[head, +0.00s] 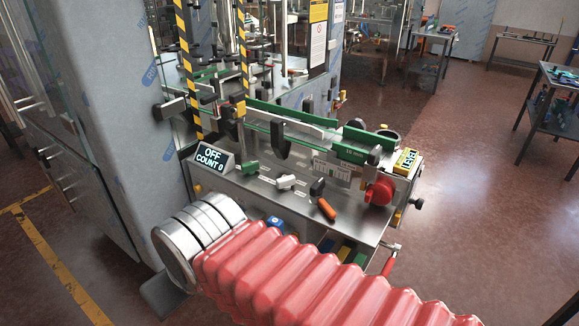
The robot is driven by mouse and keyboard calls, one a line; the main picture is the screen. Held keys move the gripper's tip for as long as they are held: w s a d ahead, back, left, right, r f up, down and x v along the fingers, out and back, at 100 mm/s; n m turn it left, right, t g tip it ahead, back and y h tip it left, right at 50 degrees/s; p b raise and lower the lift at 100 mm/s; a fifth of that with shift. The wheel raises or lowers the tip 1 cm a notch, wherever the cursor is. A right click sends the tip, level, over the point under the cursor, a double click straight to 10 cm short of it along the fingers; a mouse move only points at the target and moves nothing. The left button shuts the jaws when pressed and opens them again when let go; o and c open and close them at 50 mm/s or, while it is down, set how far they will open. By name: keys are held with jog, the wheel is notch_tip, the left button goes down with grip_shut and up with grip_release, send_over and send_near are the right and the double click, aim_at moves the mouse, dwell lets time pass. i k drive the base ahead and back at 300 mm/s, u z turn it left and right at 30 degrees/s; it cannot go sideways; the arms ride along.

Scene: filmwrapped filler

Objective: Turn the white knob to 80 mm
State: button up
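A small white knob (286,181) sits on the steel front deck of the filling machine, between a green knob (250,168) on its left and a black knob (317,187) on its right. Its setting and any millimetre scale are too small to read. My arm, in a red bellows sleeve with steel rings at its end, crosses the foreground below the deck. It is apart from the white knob in the picture. My gripper's fingers do not show.
A display (210,157) reads OFF, COUNT 0. An orange handle (326,208), a red handwheel (378,191) and a yellow-framed display (406,161) are on the right of the deck. Green guide rails (290,122) run behind. A grey cabinet (110,110) stands left; open floor lies right.

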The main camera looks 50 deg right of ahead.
aim_at(285, 183)
jog(key=z, duration=0.55)
jog(key=i, duration=1.05)
jog(key=z, duration=0.5)
